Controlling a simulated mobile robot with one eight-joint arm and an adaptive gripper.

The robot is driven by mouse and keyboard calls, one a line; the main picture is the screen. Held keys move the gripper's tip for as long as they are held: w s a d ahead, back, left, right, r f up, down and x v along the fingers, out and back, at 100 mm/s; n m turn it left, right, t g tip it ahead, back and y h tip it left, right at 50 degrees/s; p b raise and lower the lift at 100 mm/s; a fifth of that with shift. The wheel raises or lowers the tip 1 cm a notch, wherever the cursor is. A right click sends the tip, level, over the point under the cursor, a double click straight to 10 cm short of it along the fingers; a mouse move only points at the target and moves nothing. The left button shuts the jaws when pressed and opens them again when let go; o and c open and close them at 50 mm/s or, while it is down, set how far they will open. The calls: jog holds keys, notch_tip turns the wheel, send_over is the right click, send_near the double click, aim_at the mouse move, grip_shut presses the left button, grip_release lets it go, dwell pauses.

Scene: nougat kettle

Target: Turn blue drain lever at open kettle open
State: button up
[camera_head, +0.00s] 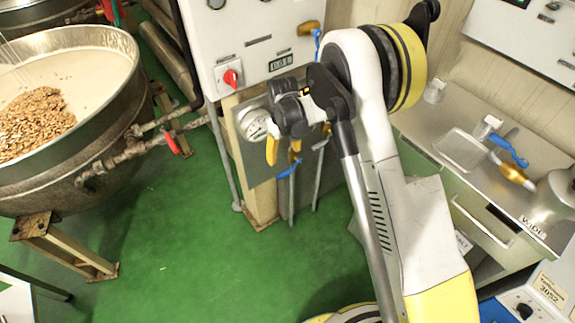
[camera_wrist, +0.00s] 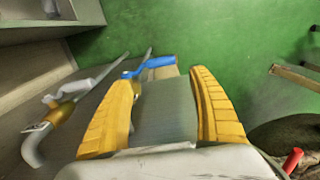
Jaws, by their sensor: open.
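A blue lever (camera_head: 289,170) sits below the front of the control box, on a pipe beside the beige post. It also shows in the wrist view (camera_wrist: 150,66), beyond and between my fingertips. My gripper (camera_head: 283,158) has yellow fingers spread apart and is just above the lever in the head view. In the wrist view my gripper (camera_wrist: 166,78) is open, with nothing held between its fingers. Whether a finger touches the lever cannot be told. The open kettle (camera_head: 100,160), a steel bowl with pale liquid and brown nuts, stands at the left.
A white control box (camera_head: 240,70) with a red knob hangs just above my gripper. A red-handled valve (camera_head: 172,143) is on the kettle's pipe. A steel counter (camera_head: 480,185) with another blue-handled valve (camera_head: 508,150) is at right. The green floor (camera_head: 190,250) is clear.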

aim_at(284, 172)
notch_tip(284, 172, down, 10)
jog(key=b, duration=0.4)
jog(key=shift+s+f, duration=0.1)
jog(key=shift+f, duration=0.05)
jog(key=c, duration=1.4)
